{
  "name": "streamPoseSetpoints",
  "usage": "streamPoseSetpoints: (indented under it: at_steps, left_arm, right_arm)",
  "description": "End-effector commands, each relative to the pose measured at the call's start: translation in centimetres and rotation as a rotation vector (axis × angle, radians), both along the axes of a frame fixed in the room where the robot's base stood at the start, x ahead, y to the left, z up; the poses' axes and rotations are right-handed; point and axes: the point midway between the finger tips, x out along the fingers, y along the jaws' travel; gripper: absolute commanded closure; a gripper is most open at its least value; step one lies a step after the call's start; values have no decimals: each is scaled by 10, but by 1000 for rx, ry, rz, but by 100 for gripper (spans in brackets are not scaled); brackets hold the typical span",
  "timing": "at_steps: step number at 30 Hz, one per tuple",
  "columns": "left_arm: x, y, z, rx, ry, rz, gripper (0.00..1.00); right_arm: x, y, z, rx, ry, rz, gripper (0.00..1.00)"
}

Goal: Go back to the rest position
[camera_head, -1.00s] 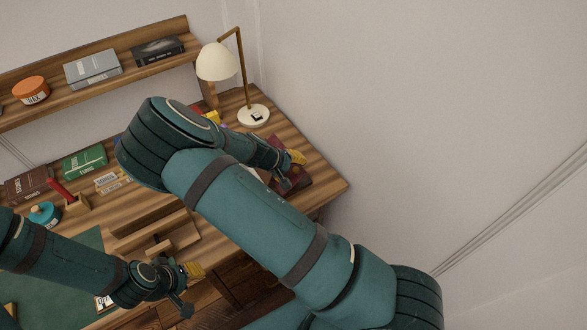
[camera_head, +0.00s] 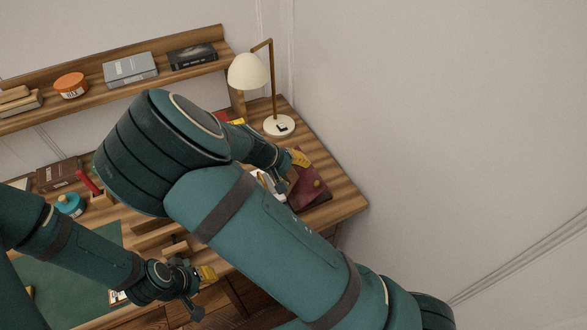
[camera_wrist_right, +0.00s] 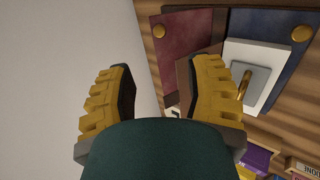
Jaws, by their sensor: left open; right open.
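My right arm crosses the middle of the head view. Its gripper (camera_head: 299,158) is over the right end of the wooden desk (camera_head: 345,203), near a maroon folder (camera_head: 312,192). In the right wrist view the gripper (camera_wrist_right: 162,88) has its yellow fingers spread with nothing held between them. The maroon folder (camera_wrist_right: 180,42) lies beyond the fingers. My left gripper (camera_head: 206,274) is at the desk's front edge, small in view, open, with no object seen in it. My right arm hides much of the desk's middle.
A white lamp (camera_head: 248,71) stands at the desk's back right corner. A shelf (camera_head: 109,90) above the desk carries an orange tin (camera_head: 70,85) and boxes. Bare wall fills the right.

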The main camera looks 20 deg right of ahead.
Motion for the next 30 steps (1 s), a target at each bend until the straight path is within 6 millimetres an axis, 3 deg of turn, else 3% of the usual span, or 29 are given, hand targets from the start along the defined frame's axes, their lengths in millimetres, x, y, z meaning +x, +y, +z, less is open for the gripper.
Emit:
streamPoseSetpoints:
  at_steps: [7,10,14,17,21,24,30]
  left_arm:
    - [0,0,0,0,0,0,66]
    - [0,0,-1,0,0,0,66]
    - [-1,0,-4,0,2,-2,66]
    - [-2,0,-8,-1,4,-3,66]
    - [-3,-1,-12,-2,6,-6,66]
    - [-4,-1,-15,-2,8,-6,66]
    - [-5,-1,-21,-2,12,-10,66]
  right_arm:
    - [0,0,-1,2,2,0,48]
    - [-7,-3,-15,30,18,-4,48]
    - [-34,-8,-64,140,70,-20,48]
    - [-65,-3,-109,277,106,-40,48]
    - [-106,19,-154,476,114,-69,48]
    - [-129,40,-171,612,92,-97,48]
    - [-154,80,-173,845,-17,-149,48]
